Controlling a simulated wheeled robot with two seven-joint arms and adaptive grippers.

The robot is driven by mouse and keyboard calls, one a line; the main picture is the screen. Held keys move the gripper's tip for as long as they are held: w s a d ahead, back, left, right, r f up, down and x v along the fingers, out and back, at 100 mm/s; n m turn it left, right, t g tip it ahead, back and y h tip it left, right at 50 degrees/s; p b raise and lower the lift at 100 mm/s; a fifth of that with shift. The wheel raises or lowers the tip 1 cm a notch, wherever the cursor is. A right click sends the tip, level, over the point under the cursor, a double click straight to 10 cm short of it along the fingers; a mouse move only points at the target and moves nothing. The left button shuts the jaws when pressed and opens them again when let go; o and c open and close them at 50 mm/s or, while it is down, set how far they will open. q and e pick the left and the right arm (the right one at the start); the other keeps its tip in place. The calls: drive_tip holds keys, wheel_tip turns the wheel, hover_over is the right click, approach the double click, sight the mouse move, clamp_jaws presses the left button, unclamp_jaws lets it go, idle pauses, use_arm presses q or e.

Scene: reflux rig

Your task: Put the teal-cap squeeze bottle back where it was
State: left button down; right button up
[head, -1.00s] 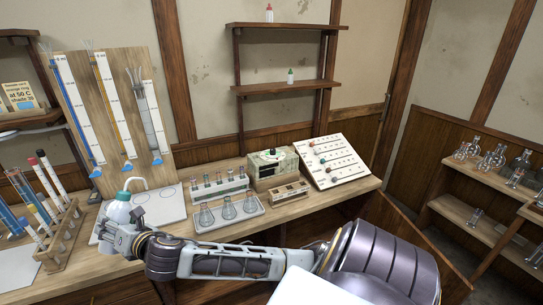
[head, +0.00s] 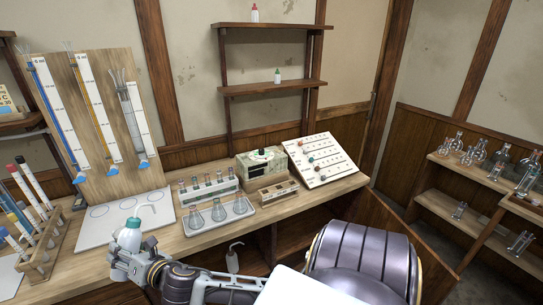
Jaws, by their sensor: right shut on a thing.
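The teal-cap squeeze bottle (head: 129,238) is at the lower left of the head view, upright, with its bent white spout pointing right. My right gripper (head: 128,256) is shut on it from the front and hides its lower part. The bottle shows in front of the white mat with printed circles (head: 98,237); I cannot tell whether its base touches anything. My left gripper is not in view.
Glass flasks in a tray (head: 188,230), a test-tube rack, and a burette board (head: 120,183) stand on the bench. A pipette rack (head: 42,262) is at left.

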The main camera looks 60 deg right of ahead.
drive_tip(key=s+f, duration=0.8)
drive_tip(key=f, duration=0.4)
drive_tip(key=shift+d+f, duration=0.15)
drive_tip(key=shift+d, duration=0.2)
idle(0.4)
